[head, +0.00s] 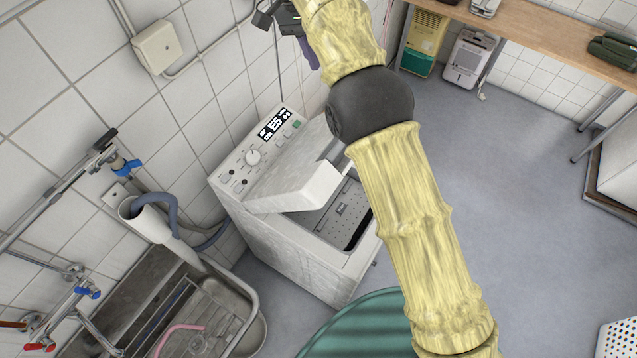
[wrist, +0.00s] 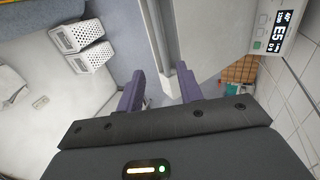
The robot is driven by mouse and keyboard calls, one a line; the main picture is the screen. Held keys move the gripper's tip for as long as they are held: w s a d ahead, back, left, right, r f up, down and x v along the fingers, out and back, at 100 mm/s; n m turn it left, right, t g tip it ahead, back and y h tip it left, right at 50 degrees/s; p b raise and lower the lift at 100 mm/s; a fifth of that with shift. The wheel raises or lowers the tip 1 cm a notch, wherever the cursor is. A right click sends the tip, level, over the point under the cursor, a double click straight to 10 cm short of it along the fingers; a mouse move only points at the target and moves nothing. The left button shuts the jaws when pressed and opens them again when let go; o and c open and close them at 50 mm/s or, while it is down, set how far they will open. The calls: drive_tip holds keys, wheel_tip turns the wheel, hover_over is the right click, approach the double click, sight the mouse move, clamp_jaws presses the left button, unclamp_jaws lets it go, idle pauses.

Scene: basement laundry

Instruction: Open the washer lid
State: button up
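The washer (head: 310,262) is a white top loader standing against the tiled wall, with a control panel (head: 262,150) at its back. Its lid (head: 298,187) is partly raised and tilted, and part of the opening with a grey perforated inside (head: 345,212) shows. My arm hides the right side of the washer. My gripper (wrist: 160,72) has its two purple fingers apart, with a pale upright edge seen between and beyond them; I cannot tell if they touch it. In the head view, a purple finger (head: 309,52) shows above and beyond the washer, apart from the lid.
A metal sink (head: 205,310) with a grey hose (head: 172,210) and taps stands left of the washer. A green round object (head: 365,325) is in front. A wooden bench (head: 540,35) is at the back right. White baskets (wrist: 85,45) show in the wrist view.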

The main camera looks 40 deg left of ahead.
drive_tip(key=shift+a, duration=0.2)
